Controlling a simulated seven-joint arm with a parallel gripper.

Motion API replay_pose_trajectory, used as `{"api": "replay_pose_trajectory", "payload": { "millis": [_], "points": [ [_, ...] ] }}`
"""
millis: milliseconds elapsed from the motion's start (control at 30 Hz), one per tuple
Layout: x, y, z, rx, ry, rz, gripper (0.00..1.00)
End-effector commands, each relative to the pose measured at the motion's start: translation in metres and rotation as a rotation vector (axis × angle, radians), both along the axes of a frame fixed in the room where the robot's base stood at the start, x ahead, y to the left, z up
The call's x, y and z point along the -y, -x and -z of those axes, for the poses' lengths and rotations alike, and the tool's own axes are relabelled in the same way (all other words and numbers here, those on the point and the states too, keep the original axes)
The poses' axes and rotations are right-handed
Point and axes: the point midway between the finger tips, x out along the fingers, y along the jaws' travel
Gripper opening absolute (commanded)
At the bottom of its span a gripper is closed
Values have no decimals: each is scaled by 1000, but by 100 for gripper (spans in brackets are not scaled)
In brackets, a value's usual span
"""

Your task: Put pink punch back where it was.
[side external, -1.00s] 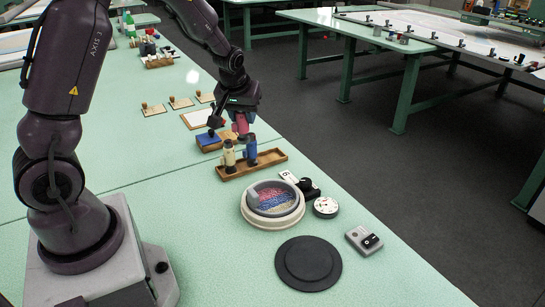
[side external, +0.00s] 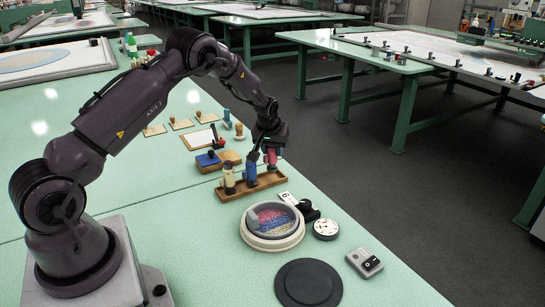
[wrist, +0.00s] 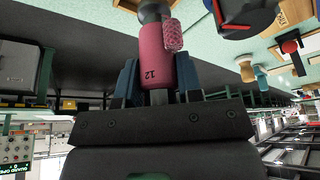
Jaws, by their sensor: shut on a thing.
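The pink punch (side external: 271,157) is upright in my gripper (side external: 270,148), at the right end of a long wooden rack (side external: 237,196). Whether its lower end sits in the rack or hangs just above is not clear. A cream punch (side external: 229,181) stands at the rack's left and a blue punch (side external: 251,171) near its middle, beside the pink one. In the wrist view the pink punch (wrist: 153,62), marked 12 and with a knurled side piece, lies between the two blue fingers of my gripper (wrist: 158,82).
Behind are a blue pad on a wooden block (side external: 207,159) and stamps. The table's right edge is close.

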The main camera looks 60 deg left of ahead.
Motion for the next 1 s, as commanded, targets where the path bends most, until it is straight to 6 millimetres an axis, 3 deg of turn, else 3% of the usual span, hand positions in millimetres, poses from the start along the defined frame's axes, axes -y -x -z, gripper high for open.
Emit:
{"api": "replay_pose_trajectory", "payload": {
  "millis": [200,567,600,667,1000],
  "points": [
    [0,1,29,-1,1,0,14],
    [0,1,33,0,0,0,14],
    [0,1,33,0,0,0,42],
    [0,1,33,-1,1,0,56],
    [0,1,29,0,0,0,59]
  ]
}}
